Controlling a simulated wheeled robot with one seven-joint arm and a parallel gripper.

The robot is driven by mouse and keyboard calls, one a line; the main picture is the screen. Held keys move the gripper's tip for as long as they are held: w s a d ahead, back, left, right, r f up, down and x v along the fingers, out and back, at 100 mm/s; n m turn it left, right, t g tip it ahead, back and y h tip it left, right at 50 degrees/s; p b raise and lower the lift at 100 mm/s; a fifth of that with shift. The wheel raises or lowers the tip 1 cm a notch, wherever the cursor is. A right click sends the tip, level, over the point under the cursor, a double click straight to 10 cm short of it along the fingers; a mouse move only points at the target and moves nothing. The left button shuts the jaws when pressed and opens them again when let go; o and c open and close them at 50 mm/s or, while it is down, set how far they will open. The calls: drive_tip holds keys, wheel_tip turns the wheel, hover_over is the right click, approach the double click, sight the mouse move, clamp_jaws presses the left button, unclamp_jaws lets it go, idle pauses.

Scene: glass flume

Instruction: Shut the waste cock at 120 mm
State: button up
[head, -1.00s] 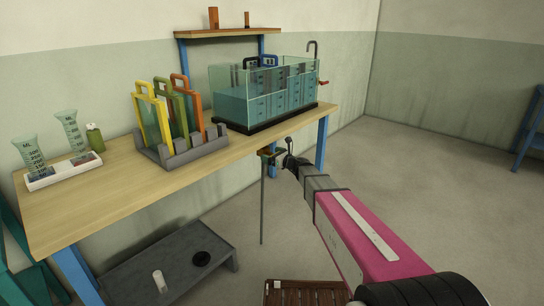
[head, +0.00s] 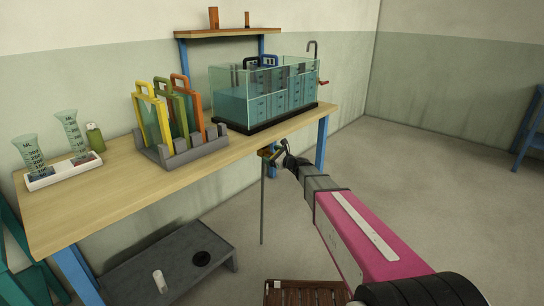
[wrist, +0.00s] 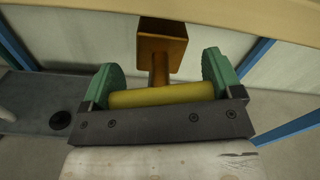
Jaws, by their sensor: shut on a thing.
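The waste cock is below the bench's front edge, with a brass-brown body (wrist: 162,46) and a yellow bar handle (wrist: 165,95). The wrist view shows the bar lying crosswise between the green finger pads of my gripper (wrist: 160,88), which is shut on it. In the head view my gripper (head: 284,158) is at the cock under the bench, and the fingers partly hide the handle. The glass flume tank (head: 262,98) stands on a black base on the bench, with bluish water inside. A level of 120 mm cannot be read.
A grey rack (head: 185,148) holds yellow, green and orange framed gates on the bench (head: 90,196). Measuring beakers stand in a white tray (head: 62,172) at left. A thin pipe (head: 262,205) hangs below the cock. A grey low platform (head: 165,262) and wooden slatted stand (head: 300,292) are below.

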idle(0.3)
drive_tip(key=o, duration=0.7)
drive_tip(key=shift+o, duration=0.2)
drive_tip(key=shift+s+d, duration=0.1)
drive_tip(key=v, duration=1)
drive_tip(key=shift+s+d, duration=0.2)
drive_tip(key=shift+d, duration=0.05)
